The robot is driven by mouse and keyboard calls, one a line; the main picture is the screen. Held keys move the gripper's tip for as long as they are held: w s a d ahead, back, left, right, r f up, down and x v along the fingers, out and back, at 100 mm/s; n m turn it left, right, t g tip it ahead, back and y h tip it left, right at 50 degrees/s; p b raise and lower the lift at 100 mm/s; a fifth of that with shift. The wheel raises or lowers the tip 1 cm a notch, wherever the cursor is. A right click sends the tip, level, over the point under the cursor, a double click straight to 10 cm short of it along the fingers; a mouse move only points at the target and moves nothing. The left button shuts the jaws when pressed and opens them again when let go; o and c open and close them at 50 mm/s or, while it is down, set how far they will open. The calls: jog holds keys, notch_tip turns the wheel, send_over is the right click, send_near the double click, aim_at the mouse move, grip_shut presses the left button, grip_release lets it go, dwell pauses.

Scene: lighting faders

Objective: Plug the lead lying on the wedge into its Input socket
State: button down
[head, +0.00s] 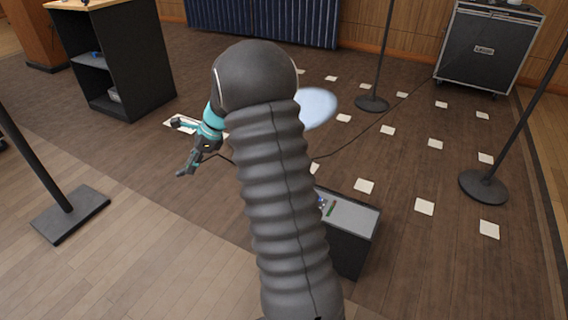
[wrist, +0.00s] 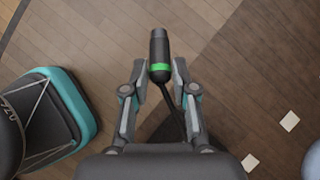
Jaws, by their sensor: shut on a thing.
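In the wrist view, my gripper (wrist: 158,74) is shut on the lead's plug (wrist: 159,46), a dark cylinder with a green band. The plug points away from the gripper, and its black cable (wrist: 171,100) trails back between the fingers. In the head view, my gripper (head: 184,170) is in the air left of my arm; the plug is too small to tell there. A low dark box with a grey top (head: 355,216), apparently the wedge, stands to the right, partly hidden behind my arm. A green strip (head: 331,208) shows on it. I cannot make out the Input socket.
A dark shelf unit (head: 136,65) stands at the back left and a black wheeled case (head: 486,48) at the back right. Stands with a square base (head: 72,216) and round bases (head: 484,187) rise from the floor. A thin cable (head: 350,142) crosses the floor among pale squares.

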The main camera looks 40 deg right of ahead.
jog(key=s+d+f+n+t+h+b, duration=0.1)
jog(key=s+d+f+n+b, duration=0.15)
jog(key=d+n, duration=0.7)
jog(key=s+d+f+n+t+h+b, duration=0.15)
jog(key=d+f+n, duration=0.25)
jog(key=d+n, duration=0.55)
jog(key=s+d+f+n+t+h+b, duration=0.1)
jog(key=s+d+f+n+b, duration=0.2)
jog(key=d+n, duration=0.65)
jog(key=shift+m, duration=0.25)
jog(key=shift+w+d+f, duration=0.1)
jog(key=shift+d+f, duration=0.1)
jog(key=shift+f, duration=1.4)
jog(key=shift+d+f, duration=0.15)
jog(key=shift+f, duration=1.4)
jog(key=shift+b, duration=0.85)
jog(key=shift+f+b, duration=0.45)
jog(key=shift+b, duration=0.35)
jog(key=shift+f, duration=0.5)
jog(key=c, duration=0.8)
grip_release()
jog(key=shift+c, duration=0.2)
